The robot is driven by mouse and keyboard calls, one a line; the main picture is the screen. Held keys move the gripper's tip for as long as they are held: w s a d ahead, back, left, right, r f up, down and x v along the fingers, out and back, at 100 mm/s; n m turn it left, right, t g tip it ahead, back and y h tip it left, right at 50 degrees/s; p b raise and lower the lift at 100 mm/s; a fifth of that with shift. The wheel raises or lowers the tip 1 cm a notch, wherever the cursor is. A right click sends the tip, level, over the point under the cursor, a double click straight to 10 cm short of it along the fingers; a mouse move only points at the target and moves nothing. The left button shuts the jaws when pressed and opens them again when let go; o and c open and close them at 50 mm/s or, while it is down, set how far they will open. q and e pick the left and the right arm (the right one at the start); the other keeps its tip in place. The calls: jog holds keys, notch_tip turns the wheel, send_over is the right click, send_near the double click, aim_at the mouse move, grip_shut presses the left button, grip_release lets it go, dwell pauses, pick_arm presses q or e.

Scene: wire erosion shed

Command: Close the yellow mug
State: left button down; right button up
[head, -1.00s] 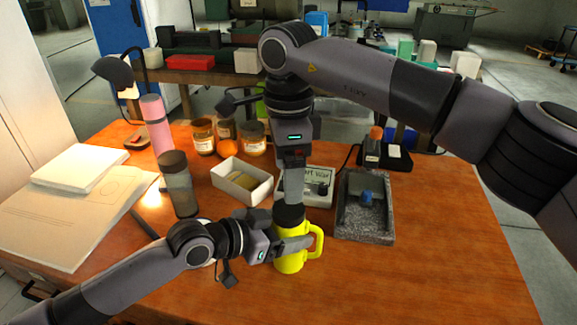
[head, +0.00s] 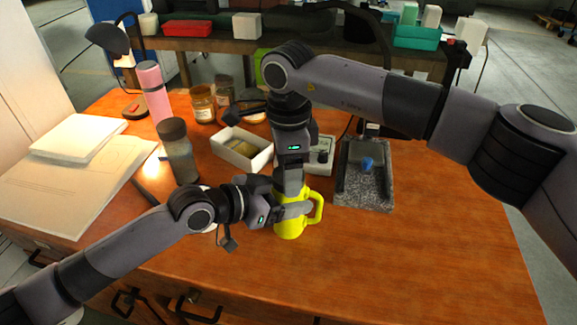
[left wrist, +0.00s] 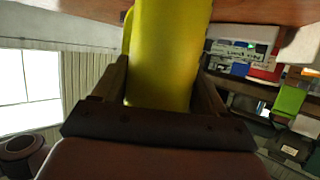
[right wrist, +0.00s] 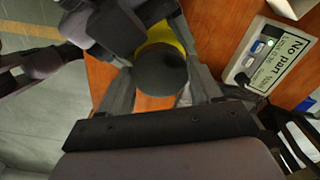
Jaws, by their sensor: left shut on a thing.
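The yellow mug (head: 290,222) stands near the table's front middle, its handle to the right; it also shows in the left wrist view (left wrist: 168,55). My left gripper (head: 290,210) is shut on its body from the left. My right gripper (head: 291,188) points down over the mug's top. In the right wrist view a round black lid (right wrist: 160,70) lies between the right fingers, with the yellow mug (right wrist: 163,35) behind it. I cannot tell whether those fingers press on the lid, or whether it is fully seated on the rim.
A white open box (head: 242,150) stands behind the mug on the left. A grey stone-like tray (head: 365,190) with a blue knob stands right. A dark-lidded cylinder (head: 180,155) and papers (head: 70,170) are left. The table's front right is clear.

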jog(key=c, duration=0.5)
jog(key=shift+m, duration=1.6)
jog(key=shift+c, duration=0.2)
jog(key=o, duration=1.2)
jog(key=shift+r, duration=0.1)
jog(key=shift+r, duration=2.15)
jog(key=shift+c, duration=0.6)
